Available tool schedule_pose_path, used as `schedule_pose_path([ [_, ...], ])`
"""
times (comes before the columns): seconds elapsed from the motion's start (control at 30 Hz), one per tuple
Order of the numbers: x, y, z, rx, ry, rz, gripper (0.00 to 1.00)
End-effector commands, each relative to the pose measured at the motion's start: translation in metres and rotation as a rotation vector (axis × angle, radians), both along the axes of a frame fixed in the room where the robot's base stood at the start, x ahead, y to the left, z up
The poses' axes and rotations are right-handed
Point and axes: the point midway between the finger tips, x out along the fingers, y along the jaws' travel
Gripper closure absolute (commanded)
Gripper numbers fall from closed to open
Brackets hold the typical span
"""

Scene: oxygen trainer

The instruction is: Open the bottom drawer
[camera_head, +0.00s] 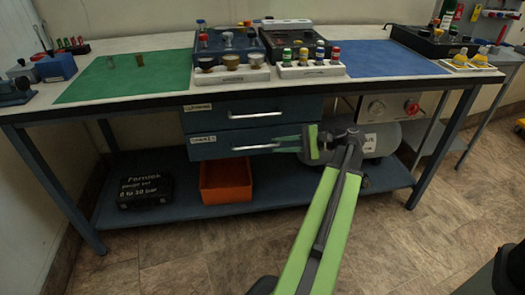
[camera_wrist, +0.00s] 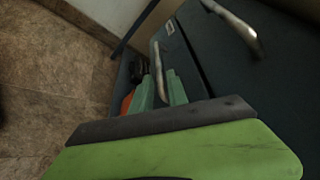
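The bottom drawer (camera_head: 222,142) is a dark blue front under the table, with a white label at its left and a metal bar handle (camera_head: 248,147). It looks shut. My gripper (camera_head: 277,144) reaches in from the right, at the right end of this handle. In the wrist view the two green fingers of my gripper (camera_wrist: 161,93) are apart, and the near end of the bottom drawer's handle (camera_wrist: 159,68) shows between them. I cannot tell whether they touch it.
The top drawer (camera_head: 255,111), with its own handle (camera_wrist: 236,26), is just above and looks shut. An orange bin (camera_head: 226,183) and a black case (camera_head: 145,190) stand on the lower shelf (camera_head: 270,193). A grey tank (camera_head: 385,138) is at the right. Floor in front is clear.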

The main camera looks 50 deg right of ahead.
Motion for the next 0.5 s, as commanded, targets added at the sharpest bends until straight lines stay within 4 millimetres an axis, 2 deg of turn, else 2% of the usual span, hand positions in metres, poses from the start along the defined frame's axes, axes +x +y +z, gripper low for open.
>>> schedule_pose_path([
  [0.1, 0.022, 0.015, -0.008, 0.0, 0.0, 0.0, 0.8],
  [0.2, 0.036, 0.023, -0.011, 0.0, 0.0, 0.0, 0.8],
  [0.33, 0.046, 0.029, -0.013, 0.0, 0.0, -0.001, 0.8],
  [0.5, 0.049, 0.03, -0.013, 0.0, 0.0, -0.004, 0.8],
])
